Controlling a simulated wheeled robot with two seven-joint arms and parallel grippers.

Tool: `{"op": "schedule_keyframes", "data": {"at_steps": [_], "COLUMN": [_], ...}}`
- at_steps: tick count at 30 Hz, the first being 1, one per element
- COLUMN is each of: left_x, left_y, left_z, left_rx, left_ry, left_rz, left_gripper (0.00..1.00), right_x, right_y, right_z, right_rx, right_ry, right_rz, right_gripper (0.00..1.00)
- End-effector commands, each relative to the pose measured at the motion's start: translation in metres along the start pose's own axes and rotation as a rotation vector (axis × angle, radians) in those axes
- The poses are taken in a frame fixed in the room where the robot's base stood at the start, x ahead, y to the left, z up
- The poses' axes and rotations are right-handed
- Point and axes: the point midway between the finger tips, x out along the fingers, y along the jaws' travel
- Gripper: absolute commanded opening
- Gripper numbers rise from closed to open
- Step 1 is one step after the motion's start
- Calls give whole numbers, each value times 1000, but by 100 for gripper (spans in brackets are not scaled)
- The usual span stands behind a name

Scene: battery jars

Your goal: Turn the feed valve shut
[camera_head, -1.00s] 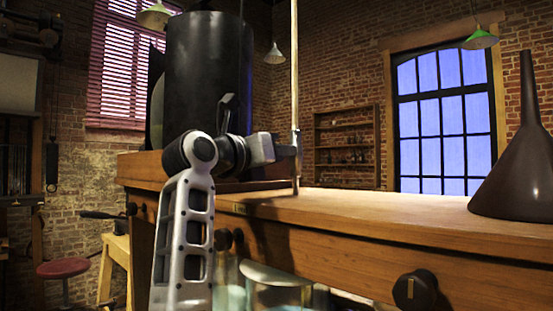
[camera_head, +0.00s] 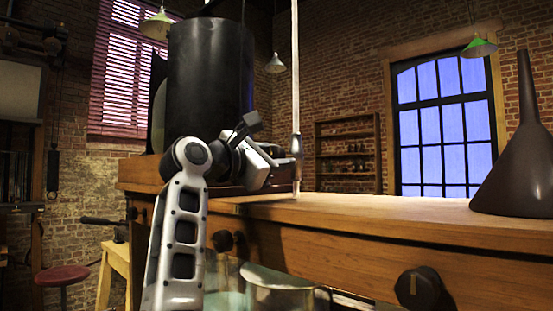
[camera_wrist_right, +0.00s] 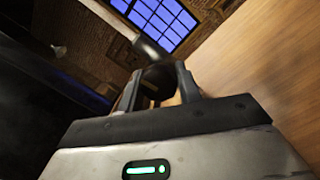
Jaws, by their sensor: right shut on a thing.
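The feed valve (camera_head: 297,146) appears as a small dark fitting low on a pale vertical rod (camera_head: 295,70), above the wooden bench top. My right gripper (camera_head: 290,165) reaches it from the left, with its wrist tilted. In the right wrist view the two dark fingers of my right gripper (camera_wrist_right: 158,86) are closed around a dark part of the valve (camera_wrist_right: 157,74). The fingers hide much of it, and I cannot tell how far it is turned. My left gripper is not in view.
A large black cylinder (camera_head: 210,90) stands behind my arm. A dark funnel (camera_head: 520,165) stands on the bench top (camera_head: 380,208) at the right. Black knobs (camera_head: 418,288) stick out from the bench front. Glass jars (camera_head: 285,290) stand below. The bench top between rod and funnel is clear.

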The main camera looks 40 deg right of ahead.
Motion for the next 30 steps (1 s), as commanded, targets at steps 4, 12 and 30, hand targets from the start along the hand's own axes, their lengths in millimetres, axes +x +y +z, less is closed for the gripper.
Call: {"op": "schedule_keyframes", "data": {"at_steps": [4, 12, 30], "left_x": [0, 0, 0], "left_y": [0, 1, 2], "left_z": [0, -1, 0], "left_rx": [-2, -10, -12], "left_ry": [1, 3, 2], "left_rz": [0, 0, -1], "left_gripper": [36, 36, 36], "right_x": [0, 0, 0], "right_y": [1, 1, 1], "right_z": [0, 0, 1], "right_rx": [69, 134, 142], "right_ry": [-4, -8, -11], "right_rz": [-3, -7, -7], "right_gripper": [11, 11, 55]}}
